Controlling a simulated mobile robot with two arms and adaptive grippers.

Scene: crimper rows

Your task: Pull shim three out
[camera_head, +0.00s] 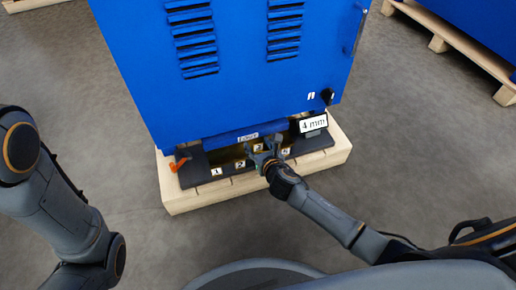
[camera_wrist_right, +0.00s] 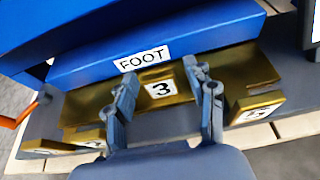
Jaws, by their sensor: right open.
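Shim three is a brass strip with a white label "3" (camera_wrist_right: 162,89); it sits under the front edge of the blue foot marked "FOOT" (camera_wrist_right: 150,62). In the head view its label (camera_head: 258,147) shows between other numbered shims. My right gripper (camera_head: 266,146) is at the front of shim three. In the right wrist view the open fingers (camera_wrist_right: 160,78) stand on either side of the label, with a gap between each finger and the label. Whether they touch the brass is unclear. My left arm shows at the left of the head view, its gripper out of frame.
Labels 1 (camera_head: 216,171) and 2 (camera_head: 240,163) lie to the left, and 4 (camera_head: 286,151) to the right. A blue cabinet (camera_head: 240,90) stands above, on a wooden pallet (camera_head: 200,200). An orange piece (camera_head: 178,163) sticks out at left; a "4 mm" sign (camera_head: 313,123) is at right.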

